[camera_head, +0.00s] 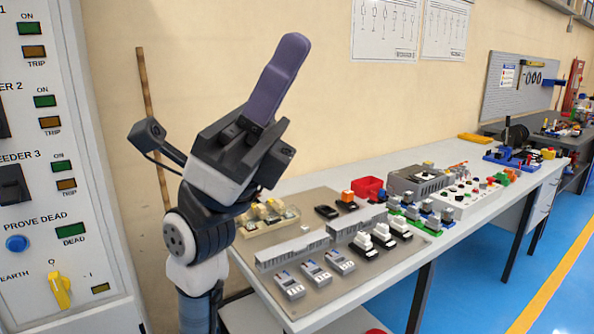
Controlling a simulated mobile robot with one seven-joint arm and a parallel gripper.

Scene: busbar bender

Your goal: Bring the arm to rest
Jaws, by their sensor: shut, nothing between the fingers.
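My gripper (291,48) is at the upper middle of the head camera view, raised and pointing up, tilted a little to the right. Its long dark purple fingers are together, with nothing seen between them. Its dark body and the grey and black arm below stand upright in front of the bench's left end. The gripper is above the bench top and apart from everything on it. The arm's lower part runs out of the bottom of the view.
A panel (62,150) with buttons and a yellow knob stands at the left. The long bench (372,284) holds a mat with several devices, a red bin (369,188) and a control box (466,197). Blue floor (510,255) is clear at the lower right.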

